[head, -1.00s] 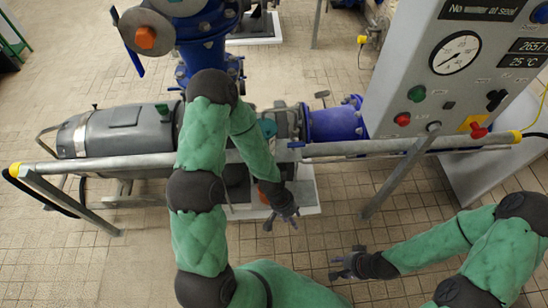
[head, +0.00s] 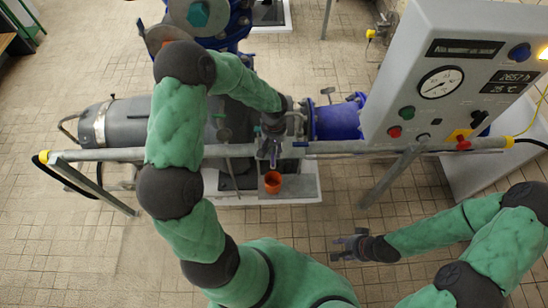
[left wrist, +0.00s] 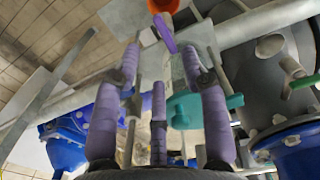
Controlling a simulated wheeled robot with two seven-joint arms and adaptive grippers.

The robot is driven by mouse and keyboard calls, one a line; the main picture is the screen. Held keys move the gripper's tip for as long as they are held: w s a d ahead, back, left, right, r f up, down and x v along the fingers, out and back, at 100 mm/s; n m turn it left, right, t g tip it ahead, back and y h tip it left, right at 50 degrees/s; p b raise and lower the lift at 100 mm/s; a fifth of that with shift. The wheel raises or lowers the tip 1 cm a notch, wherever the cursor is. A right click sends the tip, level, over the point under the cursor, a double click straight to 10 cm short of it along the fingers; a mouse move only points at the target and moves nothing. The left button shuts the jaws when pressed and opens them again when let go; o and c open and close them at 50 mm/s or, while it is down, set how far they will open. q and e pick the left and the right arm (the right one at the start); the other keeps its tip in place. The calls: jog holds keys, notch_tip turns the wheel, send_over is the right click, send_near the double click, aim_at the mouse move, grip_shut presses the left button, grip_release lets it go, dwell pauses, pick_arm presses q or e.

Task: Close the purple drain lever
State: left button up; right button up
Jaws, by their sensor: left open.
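The purple drain lever (left wrist: 165,33) is a short bar near the top centre of the left wrist view, just beyond and between my left fingertips. In the head view a small purple piece (head: 273,160) shows beneath my left gripper (head: 268,148), which is partly hidden by its own wrist. My left gripper (left wrist: 160,62) is open, one finger on each side of the lever. I cannot tell whether a finger touches it. My right gripper (head: 350,244) is open and empty over the tiled floor, well away from the lever.
An orange cup (head: 272,182) stands below the lever. A grey rail (head: 340,147) crosses in front of the pump. A teal handle (left wrist: 200,108) lies close to my left fingers. Blue pipework (head: 338,121) and a grey control panel (head: 440,70) stand to the right.

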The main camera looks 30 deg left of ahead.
aim_at(274, 160)
pick_arm(q)
notch_tip(274, 160, down, 9)
jog(key=shift+r+b, duration=0.1)
jog(key=shift+b, duration=0.45)
grip_shut()
